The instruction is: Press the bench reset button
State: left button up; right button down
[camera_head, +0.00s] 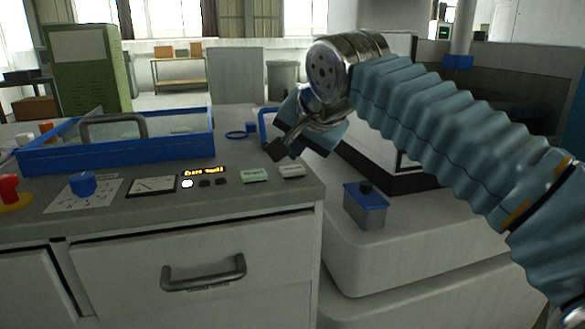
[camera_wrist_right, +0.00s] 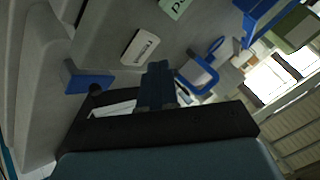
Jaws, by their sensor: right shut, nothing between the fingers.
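On the bench's control panel, a pale green labelled button (camera_head: 254,175) and a whitish labelled button (camera_head: 291,171) sit side by side near the right end. The labels are too small to read surely, so I cannot tell which is the reset. My right gripper (camera_head: 277,151) is shut and empty, hanging above and just behind these two buttons, apart from them. In the right wrist view the shut fingers (camera_wrist_right: 157,82) point toward the panel, with the whitish button (camera_wrist_right: 139,46) beyond them and part of the green button (camera_wrist_right: 172,7) at the top edge. My left gripper is not in view.
Left along the panel are an orange display (camera_head: 204,171), small round buttons, a meter (camera_head: 153,185), a blue knob (camera_head: 83,184) and a red knob (camera_head: 9,187). A blue tray (camera_head: 190,148) stands behind.

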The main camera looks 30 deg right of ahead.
aim_at(296, 170)
jog(key=shift+f, duration=0.1)
jog(key=shift+f+b, duration=0.3)
jog(key=shift+f+b, duration=0.3)
jog(key=shift+f, duration=0.15)
dwell(0.7)
jog(key=shift+r, duration=0.15)
jog(key=shift+r+p, duration=0.7)
jog(key=shift+p, duration=0.15)
notch_tip(296, 170, up, 5)
jog(key=p, duration=0.4)
jog(key=shift+r+p, duration=0.1)
jog(key=shift+p, duration=0.25)
dwell(0.5)
